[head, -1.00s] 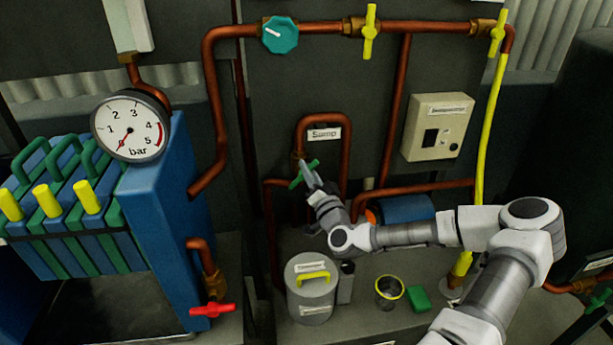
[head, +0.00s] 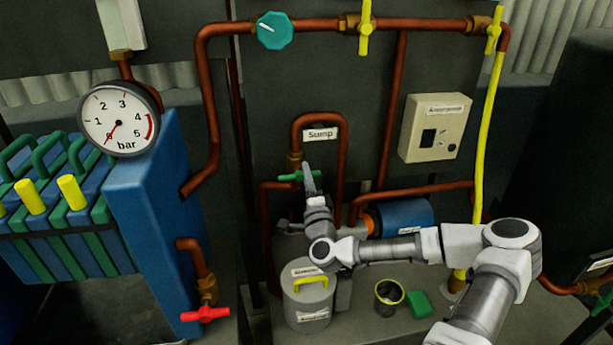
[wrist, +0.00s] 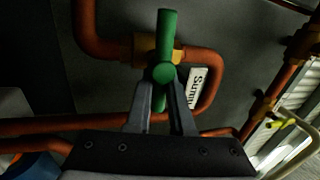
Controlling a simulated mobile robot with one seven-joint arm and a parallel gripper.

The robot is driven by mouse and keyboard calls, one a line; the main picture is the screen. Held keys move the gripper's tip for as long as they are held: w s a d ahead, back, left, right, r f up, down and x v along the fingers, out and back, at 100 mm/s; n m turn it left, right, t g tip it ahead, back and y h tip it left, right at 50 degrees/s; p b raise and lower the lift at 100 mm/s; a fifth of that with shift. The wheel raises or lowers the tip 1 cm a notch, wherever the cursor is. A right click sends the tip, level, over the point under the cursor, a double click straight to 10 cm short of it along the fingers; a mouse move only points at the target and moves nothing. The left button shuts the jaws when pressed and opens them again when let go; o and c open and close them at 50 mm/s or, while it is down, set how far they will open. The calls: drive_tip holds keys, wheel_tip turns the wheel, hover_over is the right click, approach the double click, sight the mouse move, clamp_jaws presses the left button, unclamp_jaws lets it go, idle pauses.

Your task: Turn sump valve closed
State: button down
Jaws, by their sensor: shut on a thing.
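The sump valve has a green bar handle (head: 287,178) on a brass fitting on a copper pipe loop, below and left of the "Sump" label (head: 320,134). In the head view the handle lies nearly level, across the upright pipe. My gripper (head: 309,172) is at the handle's right end and partly covers it. In the wrist view the green handle (wrist: 165,45) stands roughly upright, across the pipe. My gripper's two fingers (wrist: 160,103) are shut around its lower arm. The "Sump" label (wrist: 197,88) is just to the right.
Copper pipes surround the valve. A grey lidded canister (head: 309,309), a dark cup with a yellow rim (head: 389,297) and a green block (head: 419,304) stand below my arm. A blue cylinder (head: 405,216) is to the right. A red valve handle (head: 205,314) is at lower left.

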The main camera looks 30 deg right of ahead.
drive_tip(key=shift+m, duration=0.4)
drive_tip(key=c, duration=0.8)
unclamp_jaws()
drive_tip(key=shift+s+f, duration=0.1)
drive_tip(key=p+v, duration=0.1)
drive_tip(key=v, duration=1.6)
drive_tip(key=shift+a+p, duration=0.25)
drive_tip(key=shift+p, duration=0.15)
drive_tip(key=shift+f, duration=0.1)
